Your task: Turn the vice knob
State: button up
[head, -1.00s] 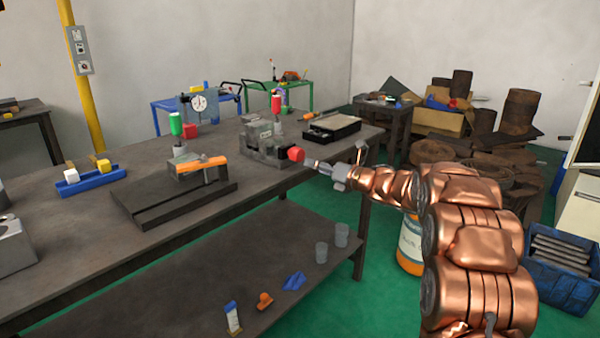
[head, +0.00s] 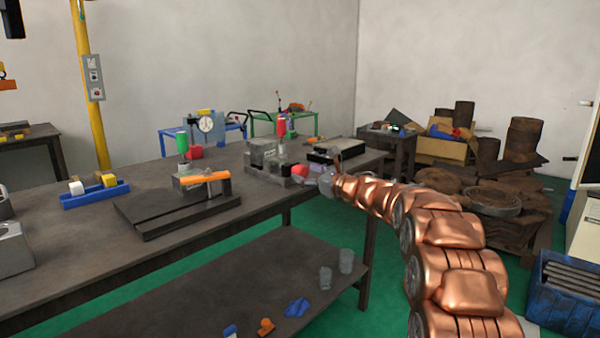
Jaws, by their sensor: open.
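The grey vice (head: 264,160) stands on the workbench (head: 90,246), near its far right part. Its red knob (head: 300,170) faces my arm at the vice's right end. My gripper (head: 318,178) is at the knob, coming from the right, and partly covers it. The gripper is open. Its fingertips are small and partly hidden, so I cannot tell whether they touch the knob or stand around it.
A black tray (head: 337,150) lies on the bench behind the gripper. A black plate with an orange-topped block (head: 203,179) and a blue holder (head: 95,194) are to the left. Clear cups (head: 346,261) stand on the lower shelf. A blue crate (head: 560,292) is at right.

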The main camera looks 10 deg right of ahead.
jog(key=shift+x, duration=1.35)
jog(key=shift+c, duration=0.2)
jog(key=c, duration=1.1)
jog(key=shift+f+m+b, duration=0.15)
jog(key=shift+m+b, duration=0.25)
jog(key=shift+b, duration=0.1)
